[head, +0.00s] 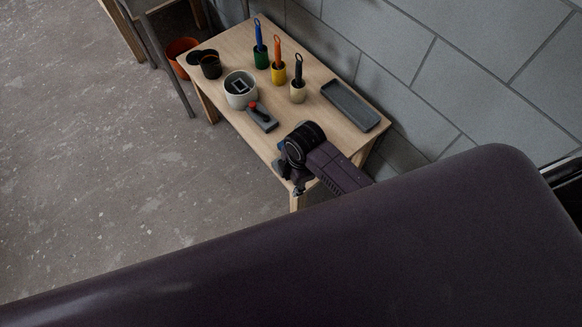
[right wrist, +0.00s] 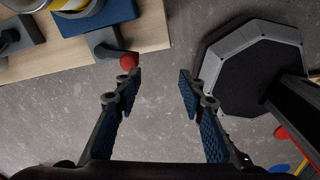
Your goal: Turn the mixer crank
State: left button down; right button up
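A red ball knob (right wrist: 129,61) sits at the end of a grey crank arm (right wrist: 104,43) in the right wrist view. The arm reaches from a blue base (right wrist: 100,17) with a round part on it, cut off by the top of the picture. My right gripper (right wrist: 160,76) is open and empty, its fingers wide apart. The knob is by the left fingertip, outside the gap; I cannot tell whether they touch. In the head view my right gripper (head: 297,186) is over the table's near edge, and my wrist hides most of what is there. My left gripper is out of view.
The wooden table (head: 330,142) holds a white pot (head: 233,97), a grey block with a red-tipped lever (head: 264,120), several handled tools in pots, a dark cup (head: 211,68) and a grey tray (head: 350,105). A block wall stands behind. Floor in front is clear.

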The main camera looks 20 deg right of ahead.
jog(key=w+r+n, duration=0.1)
jog(key=n, duration=0.1)
jog(key=w+r+n, duration=0.1)
jog(key=w+n, duration=0.1)
jog(key=w+r+n, duration=0.1)
jog(key=n, duration=0.1)
jog(key=shift+w+a+r+g+h, duration=0.15)
jog(key=shift+w+r+g+h, duration=0.05)
jog(key=shift+r+g+h, duration=0.1)
jog(key=shift+w+r+n, duration=0.35)
jog(key=shift+w+n, duration=0.1)
jog(key=shift+n, duration=0.55)
jog(key=shift+f, duration=3.85)
jog(key=shift+c, duration=0.5)
grip_shut()
